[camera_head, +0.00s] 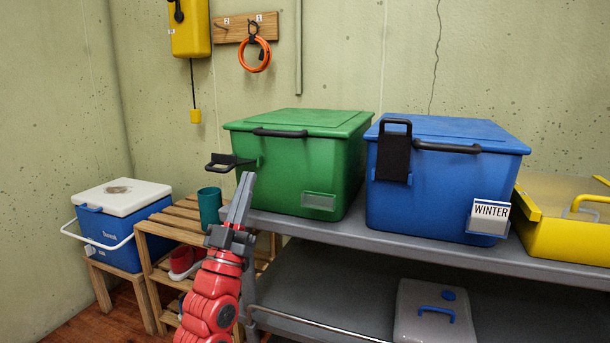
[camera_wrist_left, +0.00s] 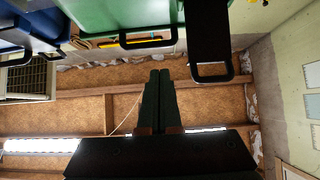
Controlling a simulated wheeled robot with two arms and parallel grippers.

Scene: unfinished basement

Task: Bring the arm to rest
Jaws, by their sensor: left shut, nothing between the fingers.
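My left gripper (camera_head: 240,200) points upward in the head view, in front of the left end of the grey shelf. Its fingers are shut with nothing between them; they also show closed together in the left wrist view (camera_wrist_left: 159,85). My red left arm comes up from below. The gripper stands in front of the green bin's (camera_head: 290,165) left side in the picture; I cannot tell the exact gap. The green bin shows at the top of the left wrist view (camera_wrist_left: 115,14). My right gripper is not in view.
A blue bin (camera_head: 435,200) with a WINTER label and a yellow bin (camera_head: 565,235) share the grey shelf (camera_head: 340,235). A teal cup (camera_head: 210,206) stands on a wooden rack (camera_head: 180,222), beside a cooler (camera_head: 110,235). A black latch (camera_head: 228,162) sticks out left of the green bin.

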